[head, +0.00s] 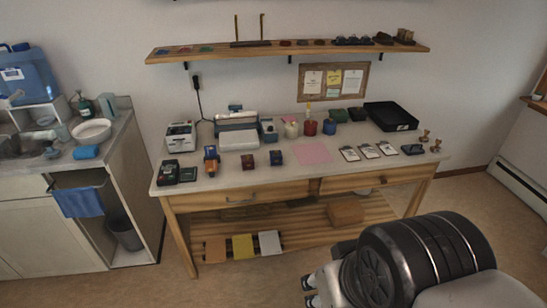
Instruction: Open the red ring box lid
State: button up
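A small dark red box (248,159), which looks like the red ring box, stands on the wooden workbench (225,182) near its front edge, left of the middle. It is too small here to tell the state of its lid for sure. A similar dark blue box (276,158) stands just right of it. My gripper (309,291) is at the bottom of the view, in front of the bench and well apart from the red box. Its two fingertips are apart with nothing seen between them.
An orange-and-black tool (211,160) stands left of the red box. A pink sheet (313,153) and several tags lie to the right. A white machine (239,139) stands behind. A shelf (290,49) hangs above. Floor before the bench is clear.

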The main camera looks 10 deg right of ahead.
aim_at(248, 160)
jog(key=i+j, duration=0.25)
jog(key=i, duration=0.25)
jog(key=i+j, duration=0.25)
jog(key=i, duration=0.25)
jog(key=i+j, duration=0.2)
jog(key=i, duration=0.35)
jog(key=i+j+z, duration=0.1)
jog(key=i+j, duration=0.15)
jog(key=i, duration=0.25)
